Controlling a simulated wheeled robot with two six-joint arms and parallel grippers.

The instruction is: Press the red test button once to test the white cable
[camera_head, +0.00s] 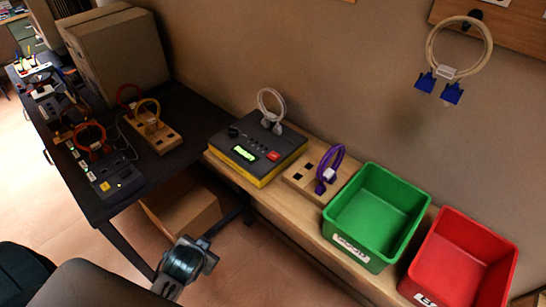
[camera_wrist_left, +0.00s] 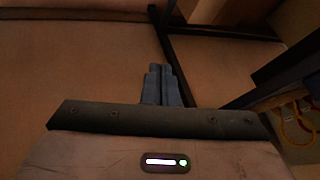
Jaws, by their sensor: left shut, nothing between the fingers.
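The black and yellow tester (camera_head: 240,134) sits on the light wooden bench. Its red test button (camera_head: 273,156) is on the top face near the right front, beside a lit green display (camera_head: 244,153). The white cable (camera_head: 270,101) stands as a loop at the tester's back edge, its ends down at the tester. My left gripper (camera_head: 188,260) is low in front of the bench, over the floor, well apart from the tester. In the left wrist view its fingers (camera_wrist_left: 159,72) are shut together and empty; neither tester nor button shows there. My right gripper is not in view.
A purple cable (camera_head: 322,178) stands on a wooden block right of the tester, then a green bin (camera_head: 358,256) and a red bin (camera_head: 450,283). A dark table (camera_head: 100,206) with devices is at left. A white cable with blue plugs (camera_head: 425,82) hangs on the wall.

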